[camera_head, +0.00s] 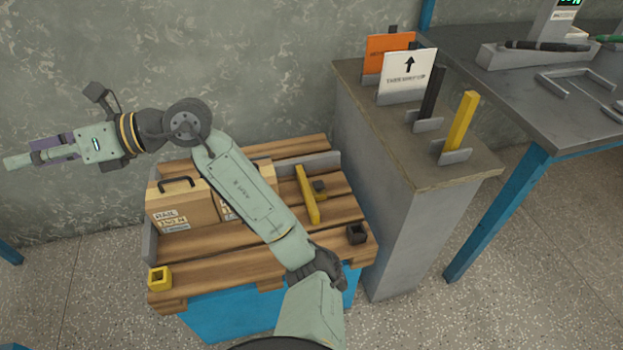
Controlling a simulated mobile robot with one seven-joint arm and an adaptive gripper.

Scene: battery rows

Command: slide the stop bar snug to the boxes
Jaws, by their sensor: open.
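A strip of bare pallet shows between the right box and the bar. My arm crosses in front and hides much of the right box. My gripper (25,158) is at the far left, high and away from the boxes and bar; it is open, though its fingers are hard to make out.
The pallet (210,262) has a yellow square socket (160,278) front left and a black one (357,234) front right. A grey pedestal (410,232) on the right carries an orange card, a white arrow card (407,75) and two upright bars. A workbench (560,115) stands beyond.

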